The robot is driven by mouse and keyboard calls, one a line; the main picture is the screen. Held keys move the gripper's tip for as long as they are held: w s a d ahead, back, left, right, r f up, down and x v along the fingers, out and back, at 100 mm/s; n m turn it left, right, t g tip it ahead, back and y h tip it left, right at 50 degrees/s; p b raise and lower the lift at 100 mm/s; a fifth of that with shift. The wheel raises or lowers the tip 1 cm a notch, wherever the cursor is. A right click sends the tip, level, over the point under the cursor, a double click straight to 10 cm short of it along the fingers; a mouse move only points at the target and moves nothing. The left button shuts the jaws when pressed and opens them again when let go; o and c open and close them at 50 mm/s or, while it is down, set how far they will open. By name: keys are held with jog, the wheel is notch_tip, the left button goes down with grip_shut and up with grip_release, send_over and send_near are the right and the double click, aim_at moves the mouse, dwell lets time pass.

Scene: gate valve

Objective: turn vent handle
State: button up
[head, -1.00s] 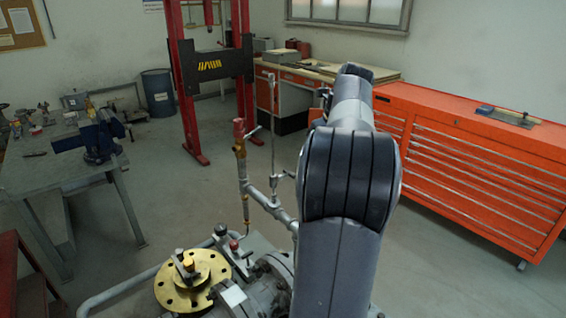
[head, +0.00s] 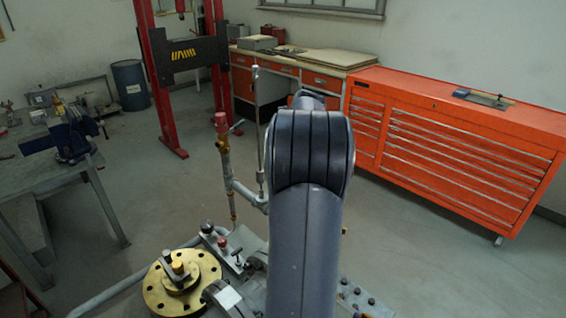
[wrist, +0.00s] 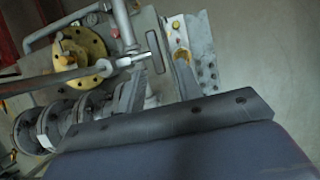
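A brass upright fitting with a red cap (head: 221,122) stands on the pipework left of my arm in the head view. A small thin lever (head: 236,127) sticks out from its side; it looks like a vent handle, but I cannot be sure. My arm hides my gripper in the head view. A thin rod (wrist: 60,81) with a pale forked end crosses in front of the brass flange (wrist: 92,45).
The brass flange (head: 182,283) and small red (head: 222,243) and black knobs crowd the valve assembly below. A tall thin rod (head: 257,130) stands close by my arm. A red press frame (head: 165,90), workbench (head: 60,175) and orange cabinet (head: 450,140) surround open floor.

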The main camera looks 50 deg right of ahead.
jog(key=shift+w+f, duration=0.1)
jog(key=shift+f, duration=0.15)
jog(key=shift+c, duration=0.5)
grip_shut()
jog(key=t+b, duration=0.1)
jog(key=b, duration=0.1)
jog(key=f+t+b, duration=0.1)
jog(key=t+b, duration=0.1)
jog(key=shift+s+b, duration=0.3)
jog(key=shift+s, duration=0.05)
jog(key=shift+r, duration=0.1)
